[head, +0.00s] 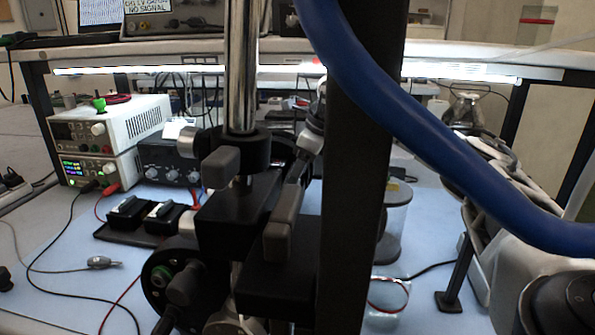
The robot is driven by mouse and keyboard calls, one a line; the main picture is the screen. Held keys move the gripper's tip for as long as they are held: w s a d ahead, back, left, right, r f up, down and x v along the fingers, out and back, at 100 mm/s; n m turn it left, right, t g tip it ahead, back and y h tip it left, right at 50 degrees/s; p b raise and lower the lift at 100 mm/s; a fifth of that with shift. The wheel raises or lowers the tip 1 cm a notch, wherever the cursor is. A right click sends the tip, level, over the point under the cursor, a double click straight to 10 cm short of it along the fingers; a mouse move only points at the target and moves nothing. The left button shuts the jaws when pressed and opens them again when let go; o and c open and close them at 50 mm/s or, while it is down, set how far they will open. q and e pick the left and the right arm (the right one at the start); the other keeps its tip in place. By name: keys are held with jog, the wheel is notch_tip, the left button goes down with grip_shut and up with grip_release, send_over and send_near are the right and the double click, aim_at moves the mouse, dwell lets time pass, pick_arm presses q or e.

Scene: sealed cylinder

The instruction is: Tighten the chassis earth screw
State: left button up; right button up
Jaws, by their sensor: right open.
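No earth screw can be made out in the head view, and I cannot tell which housing is the chassis. A white bench power supply (140,118) and a dark instrument (172,160) stand at the left. My right gripper (453,285) is at the right, beyond the black post, with a dark slim finger low over the mat. It is open and appears empty; its other parts are hard to make out. I cannot see a screwdriver. My left gripper is not in view.
A chrome pole (241,70) with a black clamp (240,215), a black post (355,200) and a blue hose (400,125) block the middle. A clear cylinder (398,220) is partly hidden behind the post. Cables cross the blue mat (60,245) at left.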

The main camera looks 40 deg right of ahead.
jog(key=shift+w+f, duration=0.1)
jog(key=shift+f, duration=0.25)
jog(key=c, duration=1)
jog(key=shift+a+m+p, duration=0.15)
jog(key=shift+m+p, duration=0.2)
jog(key=shift+m, duration=0.35)
jog(key=o, duration=1)
jog(key=v, duration=1.6)
jog(key=shift+s+a, duration=0.25)
jog(key=shift+a, duration=0.05)
